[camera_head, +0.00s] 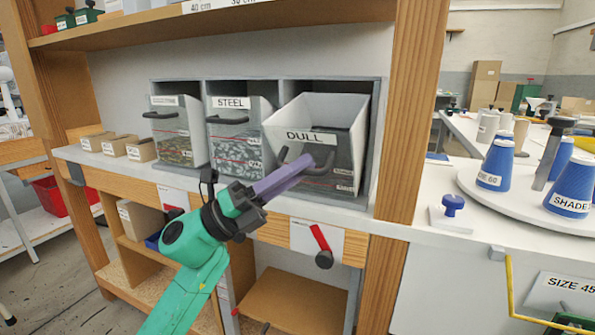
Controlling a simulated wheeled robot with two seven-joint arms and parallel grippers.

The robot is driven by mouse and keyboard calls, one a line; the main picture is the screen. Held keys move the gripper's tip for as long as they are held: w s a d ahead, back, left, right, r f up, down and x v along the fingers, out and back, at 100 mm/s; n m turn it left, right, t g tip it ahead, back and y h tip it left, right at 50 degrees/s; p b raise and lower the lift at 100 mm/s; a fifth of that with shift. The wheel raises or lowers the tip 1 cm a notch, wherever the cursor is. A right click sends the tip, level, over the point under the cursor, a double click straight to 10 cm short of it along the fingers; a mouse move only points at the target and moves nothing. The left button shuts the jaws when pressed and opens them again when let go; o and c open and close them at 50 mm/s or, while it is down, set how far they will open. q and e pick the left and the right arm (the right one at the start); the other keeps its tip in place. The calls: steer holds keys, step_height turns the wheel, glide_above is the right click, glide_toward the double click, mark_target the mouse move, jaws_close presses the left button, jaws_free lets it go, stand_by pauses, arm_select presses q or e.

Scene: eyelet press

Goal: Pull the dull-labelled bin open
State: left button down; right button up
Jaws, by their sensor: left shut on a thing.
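The bin labelled DULL (315,112) is the rightmost of three clear-fronted bins in a grey rack. It is tilted out toward me, and its open top shows. A dark handle (328,168) is on its front. My left gripper (300,168) comes up from below, with its purple fingers at the left part of this handle, shut on it. The fingers hide part of the handle. The bin labelled STEEL (231,102) and a bin with a label too blurred to read (164,100) stand to its left, upright in the rack. My right gripper is not in view.
Small cardboard boxes (140,150) stand on the shelf left of the bins. A wooden post (415,110) rises close to the right of the rack. Beyond it, blue cones (496,163) stand on a round white tray (480,198). A red-handled tool (320,240) hangs below the shelf edge.

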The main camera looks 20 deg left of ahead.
arm_select(q)
steer(key=c, duration=0.9)
jaws_free()
steer(key=shift+a+f, duration=0.15)
steer(key=shift+a, duration=0.05)
steer(key=b+v, duration=0.2)
steer(key=v, duration=1.2)
steer(key=shift+s, duration=0.15)
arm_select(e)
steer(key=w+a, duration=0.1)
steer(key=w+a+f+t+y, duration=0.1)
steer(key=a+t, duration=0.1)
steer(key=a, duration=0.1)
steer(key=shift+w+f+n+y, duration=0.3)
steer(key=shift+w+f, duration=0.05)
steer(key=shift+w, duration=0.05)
